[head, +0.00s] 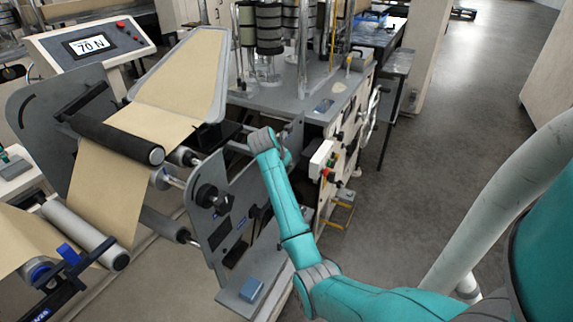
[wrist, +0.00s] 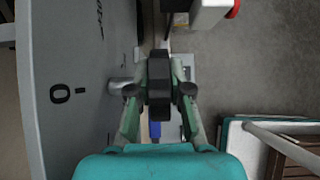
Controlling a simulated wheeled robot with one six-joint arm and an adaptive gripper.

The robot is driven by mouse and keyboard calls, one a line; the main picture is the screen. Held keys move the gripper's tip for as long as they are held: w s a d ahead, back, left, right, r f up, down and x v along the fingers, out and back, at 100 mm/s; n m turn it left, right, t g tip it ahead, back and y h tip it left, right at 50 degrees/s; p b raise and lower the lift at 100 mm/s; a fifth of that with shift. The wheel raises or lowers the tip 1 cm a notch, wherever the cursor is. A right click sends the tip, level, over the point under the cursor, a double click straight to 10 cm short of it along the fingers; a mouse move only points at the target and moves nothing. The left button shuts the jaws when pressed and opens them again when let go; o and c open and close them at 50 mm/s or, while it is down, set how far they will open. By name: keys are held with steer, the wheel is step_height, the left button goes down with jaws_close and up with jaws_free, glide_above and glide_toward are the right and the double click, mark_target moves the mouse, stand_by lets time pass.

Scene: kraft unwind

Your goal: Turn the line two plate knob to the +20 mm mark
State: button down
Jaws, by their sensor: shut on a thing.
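In the wrist view, a thick black knob (wrist: 159,82) stands out from a grey plate (wrist: 75,95) on a short pale shaft. My gripper (wrist: 160,95) is shut on this knob, with a fingertip on either side of its rim. A dark "0" and a short tick are printed on the plate. Other lettering near the plate's top is too partial to read, and no +20 mark is legible. In the head view, a black knob (head: 212,197) shows on a grey side plate; I cannot tell if it is the same one. My fingers are hidden there.
Kraft web (head: 105,185) runs over rollers at the left, below a display (head: 90,44) reading 70 N. A control box (head: 321,160) with coloured buttons stands right of my arm. The floor (head: 450,90) at the right is mostly clear.

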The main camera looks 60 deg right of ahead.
steer(key=y, duration=0.3)
steer(key=shift+d+y, duration=0.1)
steer(key=shift+y, duration=0.3)
steer(key=shift+f+g+y, duration=0.1)
steer(key=shift+g+y, duration=0.2)
steer(key=shift+y, duration=1.3)
steer(key=c, duration=1.1)
jaws_free()
steer(key=shift+f, duration=0.1)
